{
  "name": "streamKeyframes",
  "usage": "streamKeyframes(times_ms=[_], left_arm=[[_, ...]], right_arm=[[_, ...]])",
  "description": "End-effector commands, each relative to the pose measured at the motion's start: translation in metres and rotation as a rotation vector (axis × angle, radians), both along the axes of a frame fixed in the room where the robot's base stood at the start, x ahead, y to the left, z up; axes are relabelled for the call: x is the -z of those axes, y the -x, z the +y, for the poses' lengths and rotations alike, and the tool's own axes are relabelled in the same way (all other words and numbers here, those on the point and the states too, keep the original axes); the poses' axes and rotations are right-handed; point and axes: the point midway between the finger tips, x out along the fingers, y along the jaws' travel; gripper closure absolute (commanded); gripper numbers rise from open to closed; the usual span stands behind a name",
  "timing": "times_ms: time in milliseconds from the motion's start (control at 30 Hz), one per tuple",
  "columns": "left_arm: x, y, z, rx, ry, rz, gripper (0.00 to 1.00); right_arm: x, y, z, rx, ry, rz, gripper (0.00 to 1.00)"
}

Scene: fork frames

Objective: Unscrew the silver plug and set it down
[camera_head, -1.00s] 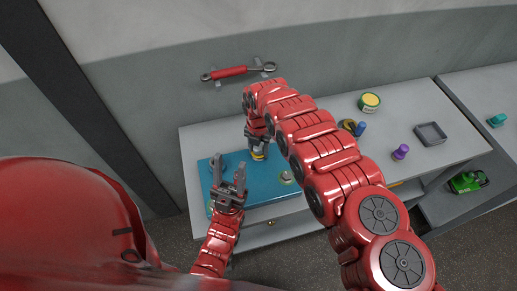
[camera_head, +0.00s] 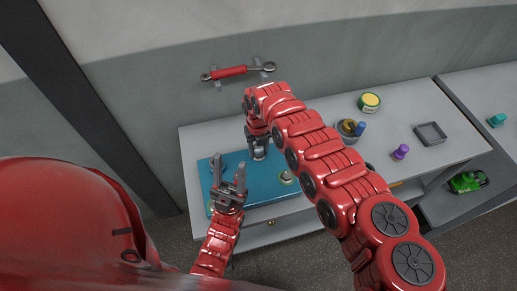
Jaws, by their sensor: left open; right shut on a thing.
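A blue plate (camera_head: 265,190) lies on the grey workbench, with several small fittings on it. My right gripper (camera_head: 257,147) reaches down over the back of the plate and is shut on a small silver piece (camera_head: 259,155), which looks like the silver plug. Its jaws hide much of it, and I cannot tell whether it is seated or lifted. My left gripper (camera_head: 231,179) is open and empty above the plate's front left. Another round silver and green fitting (camera_head: 287,178) sits on the plate's right part.
To the right on the bench stand a bowl with a blue-topped item (camera_head: 359,129), a yellow-green tin (camera_head: 369,102), a purple piece (camera_head: 401,152) and a dark tray (camera_head: 431,134). A red-handled wrench (camera_head: 232,72) hangs on the wall. My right arm covers the bench middle.

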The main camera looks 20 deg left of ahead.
Motion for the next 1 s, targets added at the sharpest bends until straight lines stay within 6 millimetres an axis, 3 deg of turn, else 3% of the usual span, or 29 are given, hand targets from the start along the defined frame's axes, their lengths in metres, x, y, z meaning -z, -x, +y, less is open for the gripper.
streamKeyframes(times_ms=[33, 100, 400, 733, 1000], left_arm=[[0.0, 0.0, 0.0, 0.0, 0.0, 0.0, 0.5], [0.0, 0.0001, 0.0, 0.0, 0.0, 0.0, 0.5], [-0.0001, 0.0, 0.0, 0.0, 0.0, 0.0, 0.5], [-0.0001, 0.0, 0.0, 0.0, 0.0, 0.0, 0.5], [0.0, 0.0, 0.0, 0.0, 0.0, 0.0, 0.5]], right_arm=[[-0.0002, -0.0001, 0.0004, 0.0, -0.001, -0.001, 0.46], [-0.0002, -0.0001, 0.0004, 0.001, -0.001, -0.001, 0.35], [0.0, 0.0, 0.0001, 0.022, 0.0, 0.0, 0.35], [0.0, 0.0001, -0.0001, 0.53, 0.001, 0.001, 0.35], [0.0, 0.0, -0.0001, 0.635, 0.0, 0.0, 0.35]])
